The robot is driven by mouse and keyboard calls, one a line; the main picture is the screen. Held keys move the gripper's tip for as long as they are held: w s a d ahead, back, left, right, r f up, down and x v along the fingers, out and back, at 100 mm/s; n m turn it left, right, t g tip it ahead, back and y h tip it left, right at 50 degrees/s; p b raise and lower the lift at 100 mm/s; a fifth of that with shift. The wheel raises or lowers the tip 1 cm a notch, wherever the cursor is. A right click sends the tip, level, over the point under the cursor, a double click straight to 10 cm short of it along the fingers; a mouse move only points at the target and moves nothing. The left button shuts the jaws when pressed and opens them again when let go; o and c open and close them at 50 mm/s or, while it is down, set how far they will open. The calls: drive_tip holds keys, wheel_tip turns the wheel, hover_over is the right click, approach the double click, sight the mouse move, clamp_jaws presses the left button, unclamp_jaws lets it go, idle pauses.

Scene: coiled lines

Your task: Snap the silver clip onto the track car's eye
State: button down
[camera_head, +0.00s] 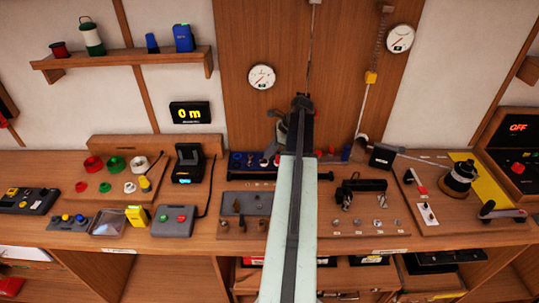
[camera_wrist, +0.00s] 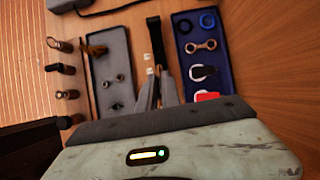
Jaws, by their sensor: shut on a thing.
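My gripper (camera_wrist: 158,95) shows its two grey fingertips close together in the wrist view. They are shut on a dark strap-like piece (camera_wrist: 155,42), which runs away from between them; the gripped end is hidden. I cannot tell whether the silver clip is on it. A silver piece with a ring at each end (camera_wrist: 201,47) lies in the blue tray to the right of the fingers. In the head view my arm covers the middle of the bench and the fingertips are not clear. I cannot pick out the track car or its eye with certainty.
The blue tray (camera_wrist: 222,75) also holds rings and a red piece. A grey tray (camera_wrist: 98,92) with small metal fittings lies left of the fingers. A black fixture (camera_head: 362,187) stands right of my arm. A winch drum (camera_head: 459,175) stands farther right.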

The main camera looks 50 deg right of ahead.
drive_tip(key=shift+s+d+f+b, duration=0.4)
drive_tip(key=shift+s+d+f, duration=0.1)
drive_tip(key=shift+s, duration=0.15)
drive_tip(key=shift+s+d+f+b, duration=0.35)
drive_tip(key=shift+s+d+b, duration=0.1)
drive_tip(key=shift+s, duration=0.25)
drive_tip(key=shift+s+d+f+b, duration=0.4)
drive_tip(key=shift+s+d+f, duration=0.1)
drive_tip(key=shift+s, duration=0.15)
drive_tip(key=shift+s+d+f, duration=0.1)
drive_tip(key=shift+s, duration=0.05)
drive_tip(key=shift+s+d+f+b, duration=0.5)
drive_tip(key=shift+s+b, duration=0.1)
drive_tip(key=shift+s, duration=0.15)
drive_tip(key=shift+s+d, duration=0.6)
drive_tip(key=shift+s, duration=0.1)
drive_tip(key=shift+r, duration=0.2)
drive_tip(key=shift+s+d+r+p, duration=0.1)
drive_tip(key=shift+s+r+p, duration=0.05)
drive_tip(key=shift+r+p, duration=0.7)
